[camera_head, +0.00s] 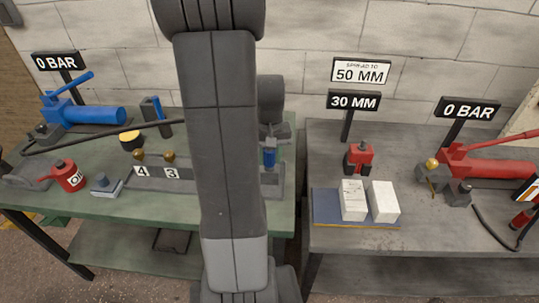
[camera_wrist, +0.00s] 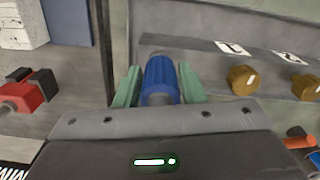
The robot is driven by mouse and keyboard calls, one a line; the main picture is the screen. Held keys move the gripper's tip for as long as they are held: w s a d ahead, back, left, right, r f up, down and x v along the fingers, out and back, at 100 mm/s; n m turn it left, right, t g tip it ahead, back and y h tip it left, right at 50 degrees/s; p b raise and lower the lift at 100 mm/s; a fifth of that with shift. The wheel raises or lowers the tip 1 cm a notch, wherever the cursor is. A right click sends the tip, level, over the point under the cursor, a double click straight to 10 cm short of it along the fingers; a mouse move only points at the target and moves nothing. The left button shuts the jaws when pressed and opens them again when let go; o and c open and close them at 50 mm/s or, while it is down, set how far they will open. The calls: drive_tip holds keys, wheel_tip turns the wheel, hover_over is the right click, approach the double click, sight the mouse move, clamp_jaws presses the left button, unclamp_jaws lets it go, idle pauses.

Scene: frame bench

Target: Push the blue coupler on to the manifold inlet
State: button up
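The blue coupler (camera_wrist: 161,78) is upright between the two green fingers of my gripper (camera_wrist: 160,88), which close on it from both sides. In the head view the coupler (camera_head: 269,157) shows just right of my arm, below my gripper (camera_head: 270,138), at the right end of the grey manifold (camera_head: 274,187). The manifold carries brass fittings and number plates, with 4 and 3 showing left of my arm. My arm hides its middle. In the wrist view the manifold (camera_wrist: 210,58) lies beyond and right of the coupler. The inlet and any contact with the coupler cannot be made out.
The green bench (camera_head: 140,222) also holds a blue pump (camera_head: 95,114), a red oil can (camera_head: 69,176) and a dark hose. Across a gap, the grey bench (camera_head: 350,235) holds two white blocks (camera_head: 383,202), a red spreader (camera_head: 359,158) and a red pump (camera_head: 490,165).

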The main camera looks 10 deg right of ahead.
drive_tip(key=o, duration=0.3)
drive_tip(key=shift+o, duration=0.2)
drive_tip(key=shift+r, duration=0.2)
wheel_tip(320, 180, up, 14)
drive_tip(key=shift+f+p, duration=0.2)
drive_tip(key=shift+p, duration=0.1)
drive_tip(key=shift+f, duration=0.1)
wheel_tip(320, 180, down, 14)
drive_tip(key=shift+r+b, duration=0.25)
drive_tip(key=shift+b, duration=0.05)
drive_tip(key=shift+r+p, duration=0.3)
drive_tip(key=shift+p, duration=0.05)
drive_tip(key=shift+r, duration=0.1)
